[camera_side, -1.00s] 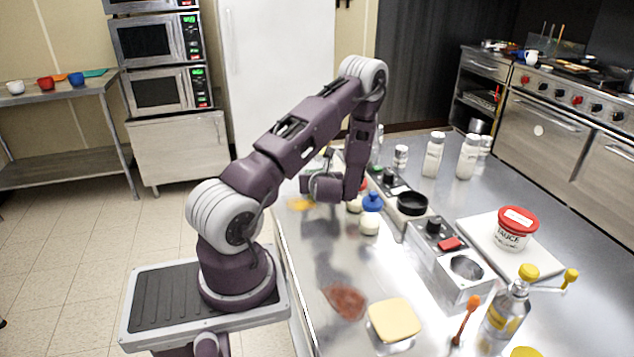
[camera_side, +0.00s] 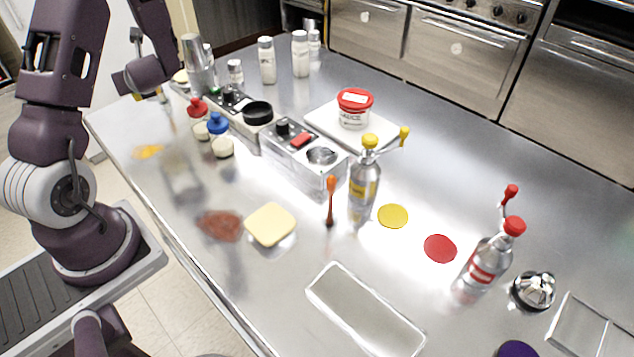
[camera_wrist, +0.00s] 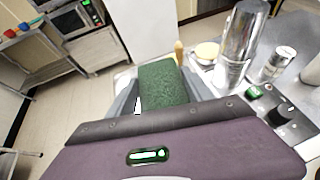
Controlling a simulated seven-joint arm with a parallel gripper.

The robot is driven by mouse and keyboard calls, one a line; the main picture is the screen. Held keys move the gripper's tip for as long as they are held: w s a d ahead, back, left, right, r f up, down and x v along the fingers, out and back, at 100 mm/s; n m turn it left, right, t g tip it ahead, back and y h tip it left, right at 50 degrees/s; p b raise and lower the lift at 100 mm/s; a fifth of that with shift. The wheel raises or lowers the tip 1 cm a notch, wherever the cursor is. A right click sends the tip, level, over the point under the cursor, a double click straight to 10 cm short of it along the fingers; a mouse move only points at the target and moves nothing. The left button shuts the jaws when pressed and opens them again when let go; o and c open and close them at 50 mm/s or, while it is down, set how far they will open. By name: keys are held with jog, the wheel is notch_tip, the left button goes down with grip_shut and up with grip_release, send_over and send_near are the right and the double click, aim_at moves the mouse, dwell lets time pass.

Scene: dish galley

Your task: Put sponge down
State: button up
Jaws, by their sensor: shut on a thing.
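A dark green sponge (camera_wrist: 163,84) with a rough surface sits between the two grey fingers of my gripper (camera_wrist: 160,98) in the wrist view. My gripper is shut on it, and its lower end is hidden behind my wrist. In the side view my gripper (camera_side: 161,96) is at the far left end of the steel counter (camera_side: 440,165), left of the metal cylinders. The sponge cannot be made out clearly there, and I cannot tell how high it is above the counter.
A tall metal cylinder (camera_wrist: 240,45) and a white-capped shaker (camera_wrist: 277,64) stand right of my gripper. Red-topped (camera_side: 197,112) and blue-topped (camera_side: 217,124) bottles stand nearer on the counter. An orange patch (camera_side: 148,152) lies near the left edge. The floor is beyond that edge.

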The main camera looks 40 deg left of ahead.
notch_tip(320, 180, up, 10)
jog(key=shift+f, duration=0.15)
jog(key=w+d+m+t+h, duration=0.2)
jog(key=w+d+m+t, duration=0.2)
jog(key=w+d, duration=0.85)
jog(key=w+d+m+t+h, duration=0.2)
jog(key=w+d+m+t, duration=0.2)
jog(key=w+d, duration=0.85)
jog(key=s+d+m+h, duration=0.2)
jog(key=d+m+h, duration=0.1)
jog(key=d, duration=1.1)
jog(key=s+d+m+t+h, duration=0.1)
jog(key=s+d+m+h, duration=0.2)
jog(key=d, duration=1)
jog(key=s+d+m+t+h, duration=0.1)
jog(key=s+d+m+h, duration=0.1)
jog(key=d, duration=1.2)
jog(key=shift+s+d+m+h, duration=0.4)
jog(key=shift+s+h, duration=0.2)
jog(key=shift+h, duration=0.3)
notch_tip(320, 180, down, 21)
jog(key=shift+a+r, duration=0.1)
jog(key=shift+c, duration=0.2)
